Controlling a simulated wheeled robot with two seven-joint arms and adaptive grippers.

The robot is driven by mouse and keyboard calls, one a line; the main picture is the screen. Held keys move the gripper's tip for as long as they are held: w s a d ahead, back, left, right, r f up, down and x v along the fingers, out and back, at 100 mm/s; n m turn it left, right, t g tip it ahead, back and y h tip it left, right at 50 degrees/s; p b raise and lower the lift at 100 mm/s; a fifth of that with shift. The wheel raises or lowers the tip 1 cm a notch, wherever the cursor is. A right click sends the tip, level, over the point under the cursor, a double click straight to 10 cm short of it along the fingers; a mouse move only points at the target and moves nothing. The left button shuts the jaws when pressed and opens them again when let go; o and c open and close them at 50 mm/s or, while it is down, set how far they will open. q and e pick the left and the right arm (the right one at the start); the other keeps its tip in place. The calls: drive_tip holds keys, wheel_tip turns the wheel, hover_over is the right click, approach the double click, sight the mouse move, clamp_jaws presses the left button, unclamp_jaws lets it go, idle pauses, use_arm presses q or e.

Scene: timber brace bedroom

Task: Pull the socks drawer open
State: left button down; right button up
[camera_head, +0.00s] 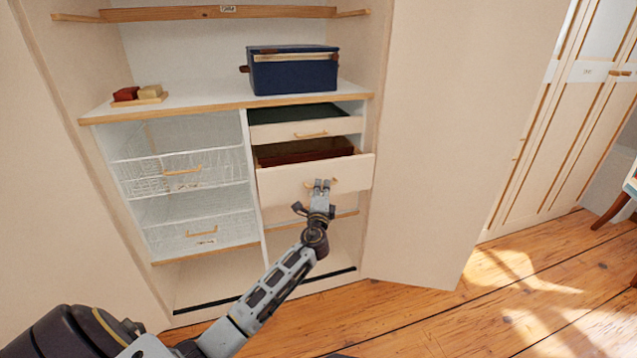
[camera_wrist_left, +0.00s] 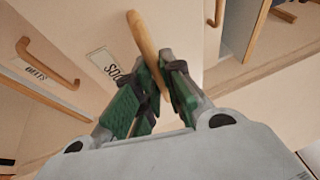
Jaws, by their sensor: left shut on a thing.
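The socks drawer (camera_head: 278,186) is the lower of two pulled-out drawers on the right side of the wardrobe unit. It stands out from the unit, and its reddish-brown inside shows from above. My left gripper (camera_head: 320,184) is at its front. In the left wrist view, the green-padded fingers (camera_wrist_left: 155,88) are shut on the wooden bar handle (camera_wrist_left: 147,45) of this drawer. A label (camera_wrist_left: 107,64) beside the handle shows "SOC", with the rest hidden by a finger. My right gripper is not in view.
The drawer above (camera_head: 300,131) is slightly open, showing green inside. Wire baskets (camera_head: 180,172) fill the left side. A blue box (camera_head: 293,75) and small blocks on a board (camera_head: 140,97) stand on top. An open wardrobe door (camera_head: 440,140) is at right; wooden floor (camera_head: 520,300) beyond is clear.

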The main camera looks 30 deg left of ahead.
use_arm(q)
drive_tip(key=s+d, duration=0.9)
drive_tip(key=d, duration=0.2)
drive_tip(key=shift+s, duration=0.3)
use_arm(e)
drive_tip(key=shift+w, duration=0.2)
use_arm(q)
drive_tip(key=shift+d, duration=0.1)
drive_tip(key=c, duration=1.5)
unclamp_jaws()
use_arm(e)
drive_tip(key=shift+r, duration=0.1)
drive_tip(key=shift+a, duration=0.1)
use_arm(q)
drive_tip(key=shift+v, duration=6)
drive_tip(key=shift+f, duration=0.15)
